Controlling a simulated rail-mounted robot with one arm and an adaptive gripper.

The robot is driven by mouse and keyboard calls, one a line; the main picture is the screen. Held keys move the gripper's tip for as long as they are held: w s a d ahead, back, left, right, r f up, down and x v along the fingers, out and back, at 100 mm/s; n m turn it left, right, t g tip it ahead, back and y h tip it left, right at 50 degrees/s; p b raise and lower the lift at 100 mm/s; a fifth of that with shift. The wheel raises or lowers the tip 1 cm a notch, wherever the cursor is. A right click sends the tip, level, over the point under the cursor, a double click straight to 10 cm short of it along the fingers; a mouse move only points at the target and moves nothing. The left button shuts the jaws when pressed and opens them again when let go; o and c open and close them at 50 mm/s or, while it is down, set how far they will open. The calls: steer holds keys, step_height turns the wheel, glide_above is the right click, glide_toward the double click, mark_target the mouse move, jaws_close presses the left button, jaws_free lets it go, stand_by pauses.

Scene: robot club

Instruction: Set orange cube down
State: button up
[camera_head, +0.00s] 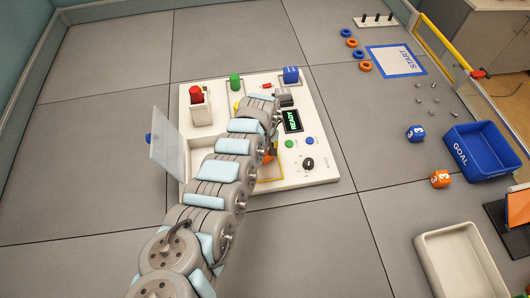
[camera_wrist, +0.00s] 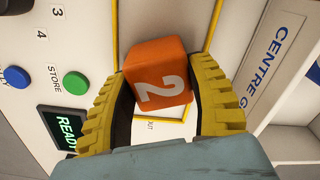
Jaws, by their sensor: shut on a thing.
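The orange cube (camera_wrist: 158,80), marked with a white 2, is between the yellow fingers of my gripper (camera_wrist: 165,75) in the wrist view. The fingers press on its two opposite sides. In the wrist view it sits over a yellow-outlined area (camera_wrist: 179,117) of the white panel. I cannot tell whether its underside touches the panel. In the head view only a sliver of orange (camera_head: 270,153) shows beside my arm, and my arm hides most of the gripper.
The white panel (camera_head: 318,166) carries a READY display (camera_head: 292,120), buttons, a knob and a clear raised lid (camera_head: 172,143).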

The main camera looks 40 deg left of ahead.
mark_target(266, 150)
steer(key=shift+w+f, duration=0.1)
steer(key=shift+f, duration=0.15)
steer(key=o, duration=1.1)
steer(key=shift+o, duration=0.2)
steer(key=shift+r, duration=0.1)
step_height(266, 150, up, 9)
steer(key=shift+r+p, duration=0.1)
steer(key=shift+p, duration=1.15)
steer(key=shift+r, duration=1.45)
